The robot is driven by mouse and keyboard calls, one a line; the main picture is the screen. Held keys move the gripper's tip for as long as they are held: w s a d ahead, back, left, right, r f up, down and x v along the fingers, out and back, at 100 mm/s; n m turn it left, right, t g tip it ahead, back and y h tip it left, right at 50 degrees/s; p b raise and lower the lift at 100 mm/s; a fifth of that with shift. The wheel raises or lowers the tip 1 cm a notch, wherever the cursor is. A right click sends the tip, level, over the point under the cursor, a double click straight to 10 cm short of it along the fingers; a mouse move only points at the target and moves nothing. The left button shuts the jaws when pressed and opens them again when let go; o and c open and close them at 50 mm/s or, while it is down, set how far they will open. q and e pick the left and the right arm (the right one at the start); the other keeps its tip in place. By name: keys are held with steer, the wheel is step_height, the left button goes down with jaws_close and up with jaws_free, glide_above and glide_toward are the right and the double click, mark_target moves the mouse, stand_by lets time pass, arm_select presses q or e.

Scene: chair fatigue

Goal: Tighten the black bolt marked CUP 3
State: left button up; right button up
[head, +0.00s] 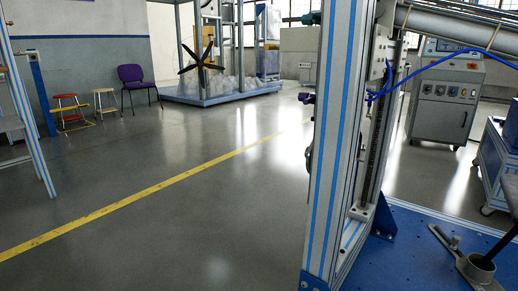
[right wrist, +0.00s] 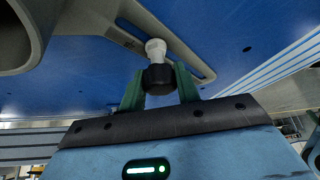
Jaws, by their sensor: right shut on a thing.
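In the right wrist view, a black bolt head (right wrist: 158,78) with a pale shank (right wrist: 156,48) stands at a slotted grey bracket (right wrist: 190,58). My right gripper (right wrist: 160,86) has its two green fingers shut on the black head, one on each side. No CUP 3 marking is readable. In the head view, a grey cup bracket (head: 478,268) with a slotted arm sits on the blue base plate (head: 415,262), with a dark rod in the cup. My left gripper is in neither view.
A grey and blue upright frame (head: 335,150) stands on the plate's left edge, with a blue cable (head: 430,65) beside it. A grey control cabinet (head: 446,95) stands behind.

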steer(key=shift+s+r+m+t+p, duration=0.15)
steer(key=shift+m+t+p, duration=0.25)
steer(key=shift+m+p, duration=0.5)
steer(key=shift+m+t+h+p, duration=0.4)
steer(key=shift+m+t+p, duration=0.1)
steer(key=shift+m+p, duration=0.65)
steer(key=o, duration=1)
steer(key=shift+f+n+b, duration=0.3)
steer(key=shift+n+b, duration=0.15)
steer(key=shift+b, duration=0.4)
steer(key=n+b, duration=0.1)
steer(key=n+g+b, duration=0.1)
steer(key=b, duration=0.1)
steer(key=shift+w+r+y, duration=0.15)
steer(key=shift+w+y, duration=0.05)
steer(key=shift+y, duration=0.2)
steer(key=shift+n+g+p, duration=0.3)
steer(key=shift+n+g, duration=0.1)
steer(key=shift+n, duration=0.3)
